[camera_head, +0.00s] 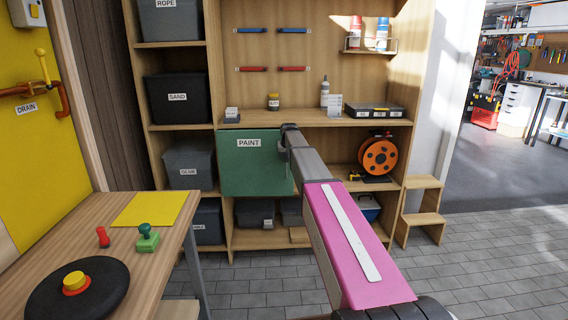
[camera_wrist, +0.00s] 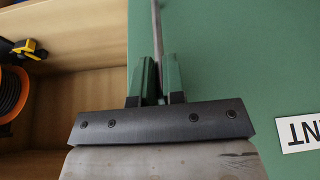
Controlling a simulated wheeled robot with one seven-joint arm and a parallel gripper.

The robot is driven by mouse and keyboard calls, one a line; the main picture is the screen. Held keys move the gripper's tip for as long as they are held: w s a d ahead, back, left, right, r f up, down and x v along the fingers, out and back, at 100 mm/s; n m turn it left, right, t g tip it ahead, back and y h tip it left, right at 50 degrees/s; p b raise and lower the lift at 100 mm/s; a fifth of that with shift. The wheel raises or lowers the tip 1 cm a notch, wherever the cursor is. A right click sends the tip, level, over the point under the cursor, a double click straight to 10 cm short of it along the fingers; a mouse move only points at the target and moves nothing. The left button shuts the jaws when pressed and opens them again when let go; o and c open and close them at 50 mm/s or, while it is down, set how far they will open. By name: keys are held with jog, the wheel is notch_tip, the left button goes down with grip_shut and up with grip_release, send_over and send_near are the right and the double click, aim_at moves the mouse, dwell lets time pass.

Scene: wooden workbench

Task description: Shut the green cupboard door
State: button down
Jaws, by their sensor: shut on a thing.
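The green cupboard door (camera_head: 250,172), labelled PAINT, covers a compartment in the middle of the wooden shelf unit. In the head view it faces me almost flat; I cannot tell whether it is fully shut. In the wrist view the door (camera_wrist: 230,60) fills the right side, with its free edge left of my gripper. My gripper (camera_wrist: 158,85) is shut on the door's thin metal bar handle (camera_wrist: 156,25), which runs up from between the fingers.
An orange cable reel (camera_head: 378,157) stands in the open bay right of the door. A wooden step stool (camera_head: 424,212) is at right. A workbench (camera_head: 165,245) with a yellow button (camera_head: 75,281) stands at front left. Tiled floor is clear between.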

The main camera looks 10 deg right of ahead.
jog(key=shift+w+d, duration=0.3)
jog(key=shift+w, duration=0.35)
jog(key=shift+w+d, duration=0.3)
jog(key=shift+w, duration=0.35)
jog(key=shift+w+r, duration=0.1)
jog(key=shift+w, duration=0.05)
jog(key=c, duration=1.2)
grip_release()
jog(key=shift+d, duration=0.15)
jog(key=v, duration=1)
jog(key=shift+s+r, duration=0.25)
